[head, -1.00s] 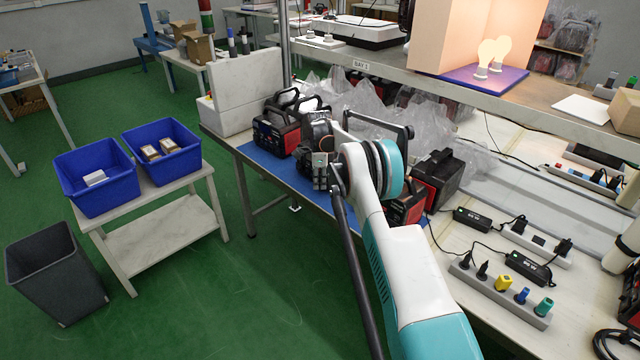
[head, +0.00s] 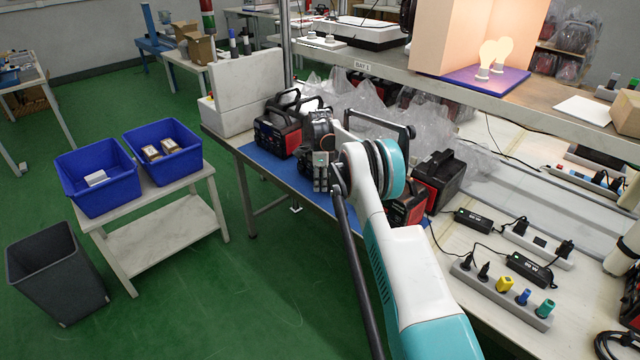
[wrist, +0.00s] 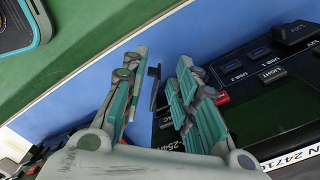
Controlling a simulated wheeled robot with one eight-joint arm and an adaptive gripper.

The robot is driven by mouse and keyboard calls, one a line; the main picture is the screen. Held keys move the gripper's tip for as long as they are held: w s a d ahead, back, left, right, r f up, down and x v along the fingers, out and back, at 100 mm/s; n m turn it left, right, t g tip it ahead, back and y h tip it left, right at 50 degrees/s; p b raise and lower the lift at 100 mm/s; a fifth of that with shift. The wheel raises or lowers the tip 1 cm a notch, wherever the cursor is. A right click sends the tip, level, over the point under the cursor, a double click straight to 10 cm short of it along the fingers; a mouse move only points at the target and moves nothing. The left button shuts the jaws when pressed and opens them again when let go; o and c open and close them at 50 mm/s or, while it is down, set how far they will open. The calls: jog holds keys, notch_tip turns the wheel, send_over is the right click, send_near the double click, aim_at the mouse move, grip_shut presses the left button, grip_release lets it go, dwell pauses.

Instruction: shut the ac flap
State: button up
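In the wrist view, a dark power station panel (wrist: 262,98) fills the right side, with USB, LIGHT and 12V labels. A thin black flap (wrist: 154,88) stands out from the panel's edge near a partly hidden AC label. My gripper (wrist: 157,72) is open, its green-grey fingers apart, with the flap in the gap between them. I see no clear contact with either finger. In the head view, my gripper (head: 321,172) is at the front of the bench, and my arm hides most of the power station (head: 408,208) behind it.
Another red and black power station (head: 277,134) stands left on the blue mat (head: 268,165). One more (head: 437,182) stands right of my arm. Power strips (head: 500,290) and chargers lie at the right. The floor in front of the bench is free.

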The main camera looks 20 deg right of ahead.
notch_tip(320, 180, up, 8)
jog(key=shift+f, duration=0.25)
